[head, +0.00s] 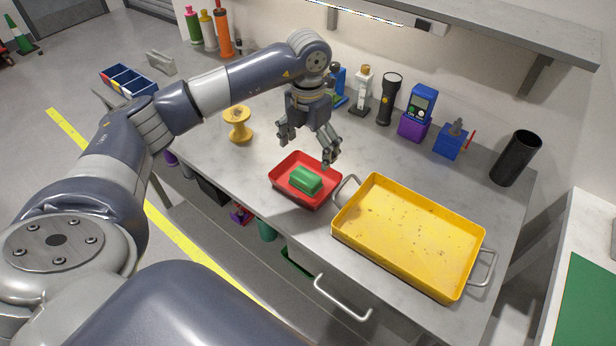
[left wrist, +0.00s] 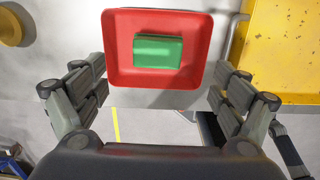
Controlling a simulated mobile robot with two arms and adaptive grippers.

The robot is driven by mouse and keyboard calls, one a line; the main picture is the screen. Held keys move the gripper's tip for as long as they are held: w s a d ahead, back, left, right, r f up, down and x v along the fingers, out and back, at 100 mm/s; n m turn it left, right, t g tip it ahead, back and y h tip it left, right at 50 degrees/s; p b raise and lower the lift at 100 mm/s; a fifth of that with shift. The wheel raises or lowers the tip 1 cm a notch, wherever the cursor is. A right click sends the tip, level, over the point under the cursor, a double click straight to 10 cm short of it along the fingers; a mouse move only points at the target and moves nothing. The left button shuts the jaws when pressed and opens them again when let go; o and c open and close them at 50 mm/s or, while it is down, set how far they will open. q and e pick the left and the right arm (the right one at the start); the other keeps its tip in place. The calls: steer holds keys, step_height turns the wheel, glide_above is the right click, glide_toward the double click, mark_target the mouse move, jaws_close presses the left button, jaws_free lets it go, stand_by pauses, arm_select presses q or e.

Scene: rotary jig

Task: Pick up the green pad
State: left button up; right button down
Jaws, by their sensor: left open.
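The green pad (head: 305,180) is a small block lying in a shallow red tray (head: 281,188) on the grey workbench. In the left wrist view the pad (left wrist: 158,52) lies inside the red tray (left wrist: 115,45), near its middle. My left gripper (head: 307,148) is open and empty. It hangs above the bench, just behind the red tray in the head view. In the left wrist view the fingers of my left gripper (left wrist: 157,97) are spread wide, to either side of the tray. My right gripper is in neither view.
A large yellow tray (head: 408,235) with metal handles stands right beside the red tray. A yellow spool (head: 238,124) stands to the left. A flashlight (head: 390,98), a purple-based device (head: 414,125), a blue vise-like block (head: 452,142) and a black cylinder (head: 515,158) line the back.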

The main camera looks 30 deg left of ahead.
mark_target(306, 176)
arm_select(q)
step_height(306, 176, down, 5)
steer(key=shift+r+p, duration=0.15)
steer(key=shift+p, duration=0.25)
steer(key=f, duration=0.1)
steer(key=f+p, duration=0.1)
steer(key=f, duration=0.1)
steer(key=f+p, duration=0.1)
steer(key=f, duration=0.1)
steer(key=shift+s+a, duration=0.2)
steer(key=shift+a, duration=0.1)
steer(key=shift+f, duration=0.25)
steer(key=c, duration=1.1)
